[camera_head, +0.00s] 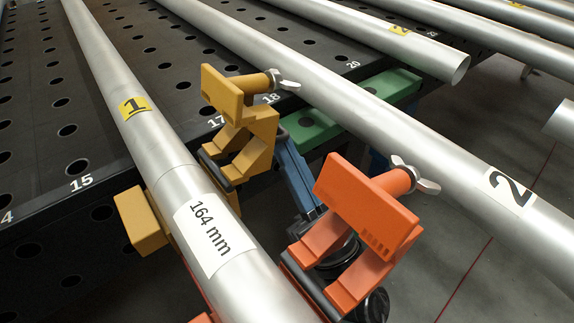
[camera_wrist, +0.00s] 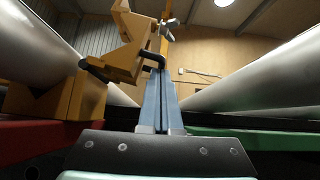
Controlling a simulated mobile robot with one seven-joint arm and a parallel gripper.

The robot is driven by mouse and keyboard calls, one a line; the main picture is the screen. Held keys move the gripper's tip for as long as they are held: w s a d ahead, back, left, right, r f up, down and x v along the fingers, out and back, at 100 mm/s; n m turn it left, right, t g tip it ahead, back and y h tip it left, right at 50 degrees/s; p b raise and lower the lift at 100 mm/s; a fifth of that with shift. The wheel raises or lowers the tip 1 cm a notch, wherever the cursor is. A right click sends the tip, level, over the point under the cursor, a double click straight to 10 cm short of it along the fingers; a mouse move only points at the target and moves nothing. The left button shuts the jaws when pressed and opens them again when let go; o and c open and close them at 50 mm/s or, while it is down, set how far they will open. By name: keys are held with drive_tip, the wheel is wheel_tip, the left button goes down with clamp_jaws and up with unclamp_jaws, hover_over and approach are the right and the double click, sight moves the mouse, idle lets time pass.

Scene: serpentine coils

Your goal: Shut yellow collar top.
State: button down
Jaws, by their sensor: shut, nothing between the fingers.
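The yellow collar top (camera_head: 240,130) stands open, swung up and to the right of tube 1 in the head view. It carries a plate and a bolt with a wing nut (camera_head: 284,82). The yellow collar base (camera_head: 140,220) is under tube 1 (camera_head: 150,130), left of it. In the wrist view the yellow top (camera_wrist: 122,45) is tilted at upper left, above the yellow base (camera_wrist: 70,97). My gripper (camera_head: 284,150) is shut and empty, its blue fingers just right of the yellow top. The fingers also show in the wrist view (camera_wrist: 161,75); contact with the top is unclear.
An open orange collar top (camera_head: 368,215) with a wing nut stands nearer, right of tube 1. Tube 2 (camera_head: 400,125) runs along the right. A green part (camera_head: 310,128) lies under tube 2. The black perforated table (camera_head: 60,130) is at left.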

sight(287, 135)
drive_tip(key=shift+r+n+g+y+b, duration=0.55)
drive_tip(key=shift+n+g+y+b, duration=0.55)
drive_tip(key=shift+n, duration=0.55)
drive_tip(key=shift+r+n+g+y+b, duration=0.5)
drive_tip(key=shift+n+g+y+b, duration=0.25)
drive_tip(key=shift+n+g, duration=0.75)
drive_tip(key=shift+r+n+g+y+b, duration=0.55)
drive_tip(key=shift+n+g+y+b, duration=0.45)
drive_tip(key=shift+n, duration=0.75)
drive_tip(key=shift+f, duration=0.1)
